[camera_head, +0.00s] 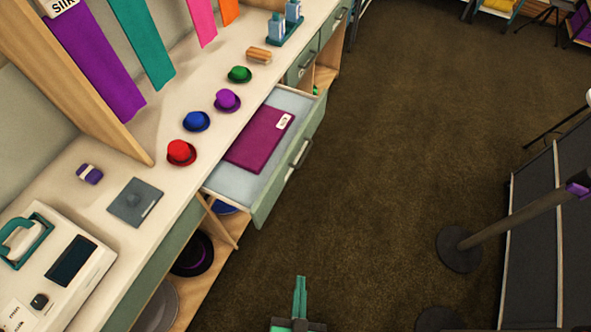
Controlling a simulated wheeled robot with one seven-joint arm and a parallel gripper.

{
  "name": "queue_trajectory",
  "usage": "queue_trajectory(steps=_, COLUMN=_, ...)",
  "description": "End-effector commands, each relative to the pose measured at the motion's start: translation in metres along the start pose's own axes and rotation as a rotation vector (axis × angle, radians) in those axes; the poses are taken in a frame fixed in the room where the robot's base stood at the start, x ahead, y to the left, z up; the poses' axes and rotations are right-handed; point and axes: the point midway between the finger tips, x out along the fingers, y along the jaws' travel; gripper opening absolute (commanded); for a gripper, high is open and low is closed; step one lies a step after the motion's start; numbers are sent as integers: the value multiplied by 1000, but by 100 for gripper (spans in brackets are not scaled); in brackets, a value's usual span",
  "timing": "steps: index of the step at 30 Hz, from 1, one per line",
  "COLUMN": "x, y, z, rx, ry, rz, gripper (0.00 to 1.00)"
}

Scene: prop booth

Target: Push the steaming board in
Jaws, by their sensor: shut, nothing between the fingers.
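The steaming board (234,183) is a pale blue-grey slab with a green front panel (268,201). It stands pulled out from under the white counter, over the floor side. A bar handle (299,153) is on its front. A folded magenta cloth (257,139) with a white label lies flat on it. My gripper (301,281) shows at the bottom edge, with green fingers shut and empty. It is apart from the board, below and to the right of its near corner in the picture.
Small red (181,152), blue, purple and green hats stand on the counter (160,130) beside the board. A steamer unit (65,262) sits at lower left. Open shelves with hats lie below. Brown carpet (385,150) is clear; a post base (458,250) stands right.

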Motion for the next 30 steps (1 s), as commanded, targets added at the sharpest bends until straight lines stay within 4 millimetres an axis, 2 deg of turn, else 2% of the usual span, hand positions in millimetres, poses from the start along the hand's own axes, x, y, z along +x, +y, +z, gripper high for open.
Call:
queue_trajectory(steps=1, x=20, y=4, z=16, rx=47, ry=-33, rz=14, gripper=0)
queue_trajectory(steps=7, x=86, y=9, z=75, rx=231, ry=-191, rz=27, gripper=0)
queue_trajectory(steps=12, x=142, y=7, z=107, rx=384, ry=-313, rz=1, gripper=0)
queue_trajectory(steps=15, x=174, y=4, z=116, rx=470, ry=-378, rz=-30, gripper=0)
queue_trajectory(steps=19, x=213, y=0, z=119, rx=573, ry=-458, rz=-87, gripper=0)
queue_trajectory(steps=23, x=248, y=-2, z=109, rx=664, ry=-531, rz=-164, gripper=0)
queue_trajectory(steps=26, x=272, y=-1, z=94, rx=724, ry=-581, rz=-232, gripper=0)
queue_trajectory(steps=30, x=299, y=3, z=62, rx=793, ry=-644, rz=-344, gripper=0)
